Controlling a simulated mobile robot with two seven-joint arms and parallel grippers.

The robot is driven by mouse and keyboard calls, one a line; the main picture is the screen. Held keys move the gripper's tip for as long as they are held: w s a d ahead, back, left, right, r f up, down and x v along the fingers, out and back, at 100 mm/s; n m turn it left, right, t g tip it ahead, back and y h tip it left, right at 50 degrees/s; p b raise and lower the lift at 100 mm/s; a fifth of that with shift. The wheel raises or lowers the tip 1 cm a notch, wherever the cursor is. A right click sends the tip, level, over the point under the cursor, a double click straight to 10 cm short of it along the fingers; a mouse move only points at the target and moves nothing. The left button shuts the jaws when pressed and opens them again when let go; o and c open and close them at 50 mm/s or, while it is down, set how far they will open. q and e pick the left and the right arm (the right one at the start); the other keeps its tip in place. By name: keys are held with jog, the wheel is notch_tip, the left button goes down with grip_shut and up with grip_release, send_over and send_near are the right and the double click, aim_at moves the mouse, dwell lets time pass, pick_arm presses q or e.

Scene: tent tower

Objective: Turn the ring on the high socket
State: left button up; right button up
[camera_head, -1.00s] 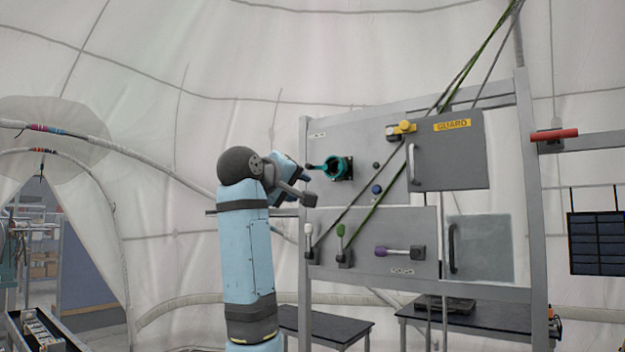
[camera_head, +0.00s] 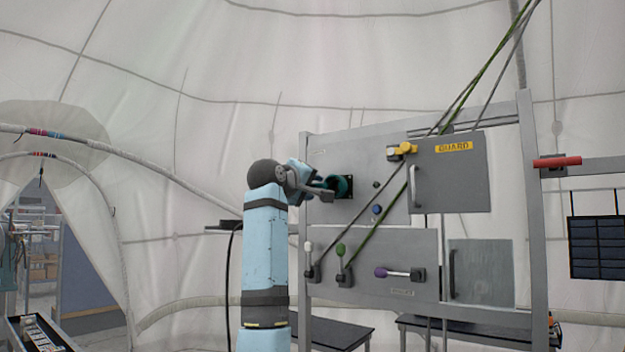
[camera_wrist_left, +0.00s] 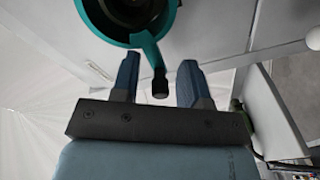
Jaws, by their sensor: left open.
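The high socket (camera_head: 349,184) sits on the upper left of the grey panel, with a teal ring (camera_head: 342,181) around it. My left gripper (camera_head: 322,188) is at the ring and partly hides it in the head view. In the left wrist view the ring (camera_wrist_left: 147,44) shows at the top, around a dark opening. Its teal lever ends in a black tip (camera_wrist_left: 160,88). The open fingers of my left gripper (camera_wrist_left: 158,74) stand on either side of this lever, with gaps visible on both sides. My right gripper is not in view.
A yellow latch (camera_head: 404,148) and a grey GUARD door (camera_head: 450,178) are right of the socket. Levers with white, green (camera_head: 340,249) and purple knobs are below. Slanting ropes (camera_head: 383,182) cross in front of the panel. Left of the panel is free room.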

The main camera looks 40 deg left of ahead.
pick_arm(q)
jog(key=shift+w+a, duration=0.1)
jog(key=shift+w, duration=0.45)
jog(key=c, duration=0.7)
jog(key=shift+c, duration=0.2)
